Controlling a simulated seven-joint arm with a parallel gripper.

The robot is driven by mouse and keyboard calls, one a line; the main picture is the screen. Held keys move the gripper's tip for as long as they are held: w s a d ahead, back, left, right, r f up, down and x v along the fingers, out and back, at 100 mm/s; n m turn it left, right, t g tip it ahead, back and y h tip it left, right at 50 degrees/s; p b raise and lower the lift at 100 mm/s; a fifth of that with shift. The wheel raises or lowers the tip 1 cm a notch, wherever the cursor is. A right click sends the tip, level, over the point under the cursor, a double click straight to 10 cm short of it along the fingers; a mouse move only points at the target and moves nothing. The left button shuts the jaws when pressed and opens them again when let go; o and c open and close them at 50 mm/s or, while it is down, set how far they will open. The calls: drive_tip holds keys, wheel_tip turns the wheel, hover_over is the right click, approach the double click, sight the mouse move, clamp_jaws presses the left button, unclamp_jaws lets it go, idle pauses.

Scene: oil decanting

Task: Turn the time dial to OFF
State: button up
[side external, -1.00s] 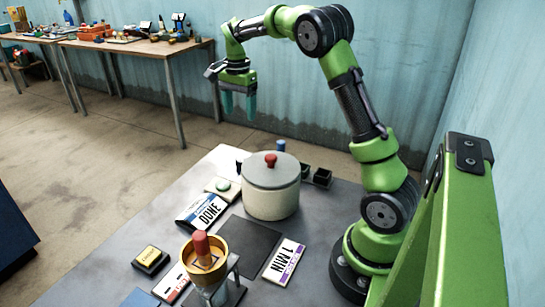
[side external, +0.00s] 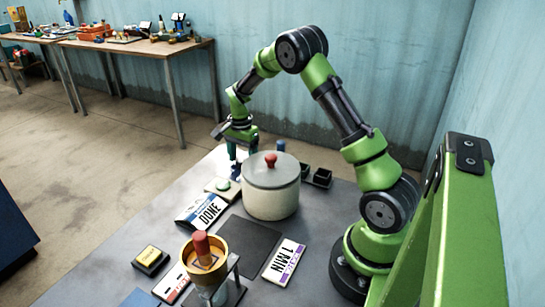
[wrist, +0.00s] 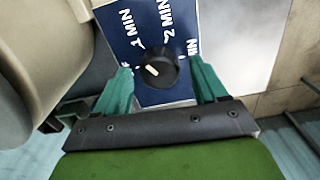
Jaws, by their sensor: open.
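The time dial (wrist: 158,69) is a black knob on a dark blue panel (wrist: 124,24) in the wrist view. White labels around it read 1 MIN and 2 MIN. A label ending in F on the left and another MIN on the right are partly hidden by my fingers. The knob's white mark points up-left, toward 1 MIN or just left of it. My gripper (wrist: 161,66) is open, with one teal finger on each side of the knob; I see no clear contact.
A pale lidded pot (side external: 270,190) with a red knob stands close beside my gripper.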

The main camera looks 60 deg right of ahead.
drive_tip(key=shift+f, duration=0.2)
drive_tip(key=shift+c, duration=0.3)
drive_tip(key=c, duration=1)
drive_tip(key=shift+n, duration=0.3)
drive_tip(key=n, duration=1.1)
drive_tip(key=shift+w, duration=0.15)
drive_tip(key=shift+n, duration=0.3)
drive_tip(key=o, duration=1.1)
drive_tip(key=shift+c, duration=0.2)
